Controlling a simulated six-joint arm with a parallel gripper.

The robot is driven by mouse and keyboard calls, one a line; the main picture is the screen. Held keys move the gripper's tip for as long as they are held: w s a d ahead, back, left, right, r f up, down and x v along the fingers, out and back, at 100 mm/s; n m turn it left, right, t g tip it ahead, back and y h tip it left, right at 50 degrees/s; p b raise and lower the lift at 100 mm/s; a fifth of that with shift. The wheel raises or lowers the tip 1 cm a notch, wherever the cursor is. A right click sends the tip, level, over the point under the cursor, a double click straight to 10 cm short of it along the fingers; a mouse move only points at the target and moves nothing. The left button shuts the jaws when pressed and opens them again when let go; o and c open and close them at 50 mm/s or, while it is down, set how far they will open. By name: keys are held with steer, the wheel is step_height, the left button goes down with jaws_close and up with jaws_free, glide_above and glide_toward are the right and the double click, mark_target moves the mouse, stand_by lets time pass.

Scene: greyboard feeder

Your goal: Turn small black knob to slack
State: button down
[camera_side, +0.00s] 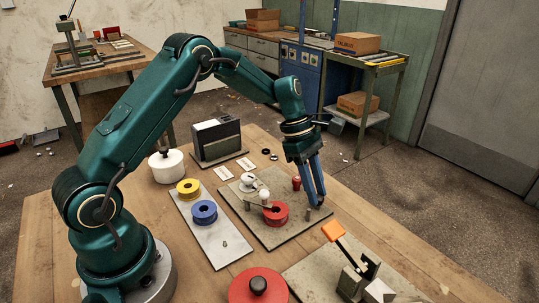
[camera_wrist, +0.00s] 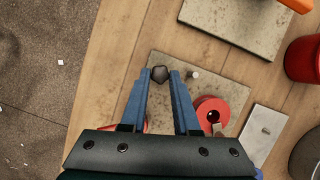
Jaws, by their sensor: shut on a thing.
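The small black knob (camera_wrist: 158,73) shows in the wrist view as a dark faceted piece between my fingertips, over the edge of the greyboard plate (camera_wrist: 225,93). My gripper (camera_wrist: 161,76) is shut on it, one blue finger on each side. In the side view my gripper (camera_side: 319,203) reaches down to the right corner of the middle plate (camera_side: 290,233), and its fingers hide the knob. I cannot tell the knob's turn position; no mark on it shows. A red spool (camera_side: 275,213) stands on the same plate, left of my fingers.
A short peg (camera_wrist: 193,74) stands close to my right finger in the wrist view. An orange-handled lever (camera_side: 333,231) is on the nearer plate. A small red cylinder (camera_side: 296,183) stands behind. Yellow (camera_side: 188,187) and blue (camera_side: 204,212) spools sit on a plate at left.

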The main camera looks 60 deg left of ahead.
steer(key=m, duration=0.1)
steer(key=m+g, duration=0.1)
steer(key=m, duration=0.2)
steer(key=shift+w+g, duration=0.25)
steer(key=shift+g, duration=0.15)
steer(key=shift+m+g, duration=0.4)
steer(key=shift+m, duration=0.8)
steer(key=shift+d+m+g, duration=0.1)
steer(key=shift+m+g, duration=0.2)
steer(key=shift+m, duration=0.5)
steer(key=c, duration=0.6)
jaws_free()
steer(key=shift+w, duration=0.1)
steer(key=shift+c, duration=0.2)
steer(key=shift+n, duration=0.6)
